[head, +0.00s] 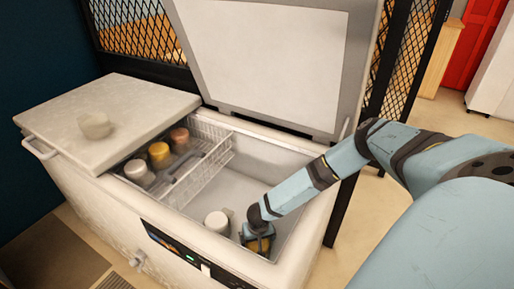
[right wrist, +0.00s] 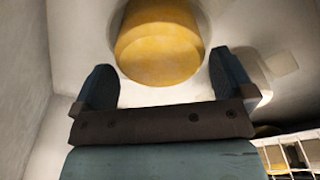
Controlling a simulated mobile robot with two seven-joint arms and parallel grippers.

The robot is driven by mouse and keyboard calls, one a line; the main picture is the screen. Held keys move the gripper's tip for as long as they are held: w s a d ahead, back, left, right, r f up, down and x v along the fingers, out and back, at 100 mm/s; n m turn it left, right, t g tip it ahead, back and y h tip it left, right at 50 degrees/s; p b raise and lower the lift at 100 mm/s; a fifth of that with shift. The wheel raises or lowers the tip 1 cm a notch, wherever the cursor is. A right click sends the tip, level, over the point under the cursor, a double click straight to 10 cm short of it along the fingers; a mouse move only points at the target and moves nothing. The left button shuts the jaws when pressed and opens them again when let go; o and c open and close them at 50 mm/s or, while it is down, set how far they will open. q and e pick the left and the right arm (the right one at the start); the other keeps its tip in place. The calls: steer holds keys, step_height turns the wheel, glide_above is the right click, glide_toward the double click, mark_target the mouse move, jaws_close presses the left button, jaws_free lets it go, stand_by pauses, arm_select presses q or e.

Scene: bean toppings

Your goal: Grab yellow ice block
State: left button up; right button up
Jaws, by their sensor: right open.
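The yellow ice block (right wrist: 158,52) is a short yellow cylinder with a flat end in the right wrist view. It lies just ahead of my right gripper (right wrist: 163,78), roughly between the two dark fingertips, with a gap on each side. In the head view, my right gripper (head: 258,238) reaches down into the open chest freezer, near its front right corner. Yellow of the block (head: 261,246) shows there, partly hidden by the gripper. The right gripper is open and holds nothing. My left gripper is not in view.
A white cylinder (head: 217,221) stands left of the gripper on the freezer floor. A wire basket (head: 205,165) at the left holds white, yellow and reddish cylinders. The freezer's front wall and right wall are close to my arm. A pale cup (head: 95,125) sits on the closed lid.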

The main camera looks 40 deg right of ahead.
step_height(320, 180, down, 2)
steer(key=shift+w+d+f, duration=0.1)
steer(key=c, duration=0.9)
